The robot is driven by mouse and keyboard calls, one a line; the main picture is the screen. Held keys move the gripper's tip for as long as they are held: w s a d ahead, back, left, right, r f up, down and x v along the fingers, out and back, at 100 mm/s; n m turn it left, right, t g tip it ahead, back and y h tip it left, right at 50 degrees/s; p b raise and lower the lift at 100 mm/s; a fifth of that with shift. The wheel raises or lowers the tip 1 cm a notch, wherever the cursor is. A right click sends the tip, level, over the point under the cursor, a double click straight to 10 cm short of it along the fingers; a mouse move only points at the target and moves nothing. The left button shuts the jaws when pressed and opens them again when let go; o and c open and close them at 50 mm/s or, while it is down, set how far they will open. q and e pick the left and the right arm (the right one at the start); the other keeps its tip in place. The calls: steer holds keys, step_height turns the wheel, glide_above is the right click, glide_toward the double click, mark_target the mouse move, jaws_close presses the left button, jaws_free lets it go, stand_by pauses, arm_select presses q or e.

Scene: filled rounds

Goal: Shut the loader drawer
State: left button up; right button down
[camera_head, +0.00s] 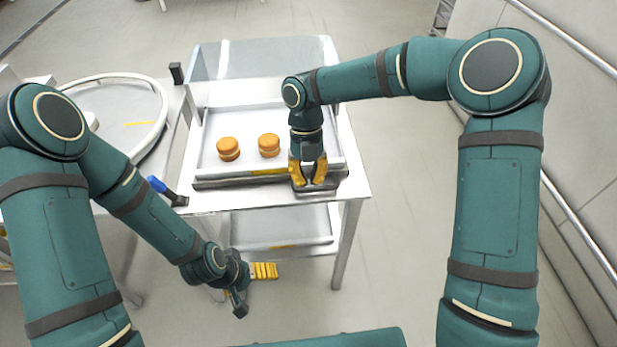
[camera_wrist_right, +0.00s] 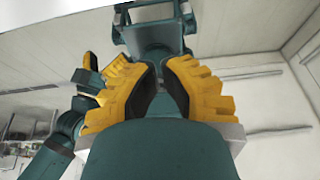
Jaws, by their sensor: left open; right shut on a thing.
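The loader drawer (camera_head: 226,182) is a shallow pale tray with a grey front, and it stands out toward me from under a clear hood on the white stand. Two orange-brown filled rounds (camera_head: 228,149) (camera_head: 269,145) sit apart on its floor. My right gripper (camera_head: 308,180) points down at the right part of the drawer's front and is shut on the drawer's handle, which its fingers mostly hide. The right wrist view shows its yellow fingers (camera_wrist_right: 161,92) close up, with the handle not clear there. My left gripper (camera_head: 262,272) is open, low in front of the stand, apart from the drawer.
The clear hood (camera_head: 262,58) covers the back of the stand. A blue-handled tool (camera_head: 162,188) lies left of the drawer. A side table with a white ring-shaped rim (camera_head: 150,90) stands at the left. A lower shelf (camera_head: 280,228) is below. Floor at the right is clear.

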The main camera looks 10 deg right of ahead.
mark_target(307, 202)
step_height(307, 202, down, 8)
steer(key=shift+f+b, duration=0.1)
steer(key=shift+b, duration=0.95)
arm_select(q)
steer(key=shift+w+f, duration=0.15)
steer(key=shift+f, duration=0.5)
steer(key=shift+w+f, duration=0.15)
steer(key=shift+f, duration=0.45)
arm_select(e)
steer(key=shift+w, duration=0.6)
steer(key=shift+a, duration=0.1)
